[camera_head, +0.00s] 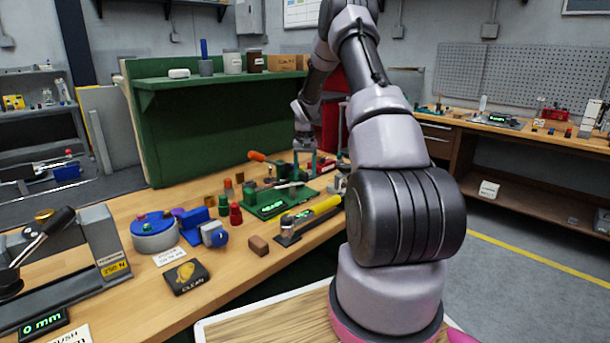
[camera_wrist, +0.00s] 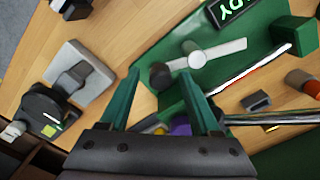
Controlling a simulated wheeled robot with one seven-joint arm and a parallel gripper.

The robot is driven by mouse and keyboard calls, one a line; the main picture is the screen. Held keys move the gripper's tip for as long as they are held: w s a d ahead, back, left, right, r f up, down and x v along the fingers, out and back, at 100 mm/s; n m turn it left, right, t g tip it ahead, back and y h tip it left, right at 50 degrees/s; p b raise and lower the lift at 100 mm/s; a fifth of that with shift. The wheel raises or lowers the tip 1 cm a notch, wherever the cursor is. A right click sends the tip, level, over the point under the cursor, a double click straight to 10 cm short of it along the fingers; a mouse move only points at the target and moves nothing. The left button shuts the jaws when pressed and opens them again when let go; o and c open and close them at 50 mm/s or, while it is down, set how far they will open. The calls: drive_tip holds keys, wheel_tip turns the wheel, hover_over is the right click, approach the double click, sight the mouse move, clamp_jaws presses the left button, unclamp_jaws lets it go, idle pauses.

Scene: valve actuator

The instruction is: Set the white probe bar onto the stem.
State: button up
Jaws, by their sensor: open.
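The white probe bar (camera_wrist: 222,50) shows in the wrist view as a pale flat strip with a round pale hub, above the green fixture plate (camera_wrist: 228,78). It also shows in the head view (camera_head: 290,184), over the green fixture (camera_head: 258,203). My gripper (camera_wrist: 160,76) is open, its two teal fingers spread. A dark round post (camera_wrist: 160,75) shows between the fingertips, near the bar's left end. I cannot tell whether this post is the stem, or whether the bar touches it.
A lit display (camera_wrist: 232,8) sits on the fixture. A grey block (camera_wrist: 78,80) and dark round device (camera_wrist: 45,110) lie left in the wrist view. A yellow-handled tool (camera_head: 318,211), red and green pieces and a blue clamp (camera_head: 203,228) crowd the bench. A green shelf unit (camera_head: 190,130) stands behind.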

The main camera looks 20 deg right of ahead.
drive_tip(key=shift+f, duration=0.3)
clamp_jaws()
